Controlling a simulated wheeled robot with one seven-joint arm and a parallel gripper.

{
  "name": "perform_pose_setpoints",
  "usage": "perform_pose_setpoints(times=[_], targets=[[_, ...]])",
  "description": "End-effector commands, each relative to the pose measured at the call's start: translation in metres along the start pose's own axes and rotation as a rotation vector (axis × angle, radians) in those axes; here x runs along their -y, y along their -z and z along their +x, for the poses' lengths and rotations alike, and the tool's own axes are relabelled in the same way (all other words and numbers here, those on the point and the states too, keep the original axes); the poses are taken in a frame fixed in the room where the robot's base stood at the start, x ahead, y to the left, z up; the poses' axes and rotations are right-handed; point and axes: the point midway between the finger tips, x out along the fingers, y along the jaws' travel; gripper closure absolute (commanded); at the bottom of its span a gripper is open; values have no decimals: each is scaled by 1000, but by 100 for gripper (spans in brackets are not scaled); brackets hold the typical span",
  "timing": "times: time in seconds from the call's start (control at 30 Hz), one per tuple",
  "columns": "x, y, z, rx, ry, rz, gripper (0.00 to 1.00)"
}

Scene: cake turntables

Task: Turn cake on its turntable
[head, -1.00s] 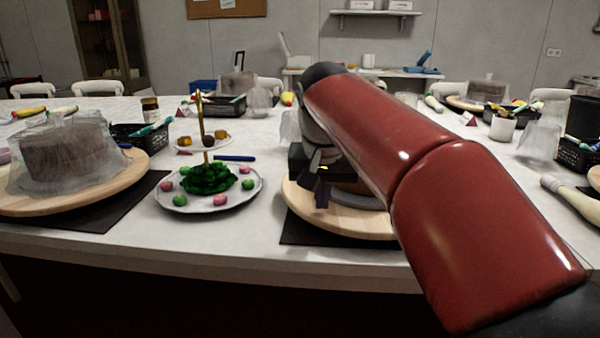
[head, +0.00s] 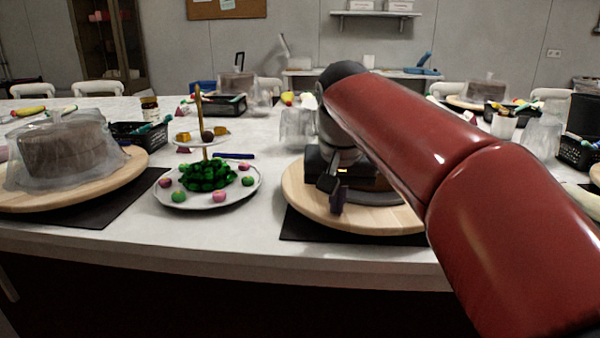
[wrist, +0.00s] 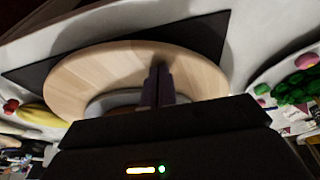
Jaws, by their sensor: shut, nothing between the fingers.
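A round wooden turntable (head: 300,190) stands on a black mat at the table's front edge, right of centre; its pale board also fills the middle of the wrist view (wrist: 85,75). A dark brown patch (head: 372,184), apparently the cake, shows low behind my gripper, mostly hidden by my arm. In the wrist view a grey curved rim (wrist: 105,103) shows on the board, and the cake itself is hidden. My gripper (head: 337,201) points down over the board's near part, left of centre. Its fingers (wrist: 158,84) are shut together and empty. I cannot tell whether they touch anything.
A tiered stand (head: 167,201) with sweets and green leaves stands close left of the turntable. A second covered cake (head: 65,150) on a turntable (head: 140,165) is at far left. Clear containers (head: 297,128) stand behind. My red arm covers the right side.

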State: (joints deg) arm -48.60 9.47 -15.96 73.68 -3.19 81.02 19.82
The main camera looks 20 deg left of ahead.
Motion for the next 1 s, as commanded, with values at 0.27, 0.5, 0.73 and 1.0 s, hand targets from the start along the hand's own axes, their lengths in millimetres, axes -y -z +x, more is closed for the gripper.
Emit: perform_pose_setpoints(times=[0.27, 0.5, 0.73, 1.0], targets=[[-31, -14, -3, 0, 0, -1, 100], [-32, -14, -4, 1, 0, -2, 100], [-44, -14, -4, 0, 0, 3, 100], [-83, -16, -6, 0, 0, 3, 100]])
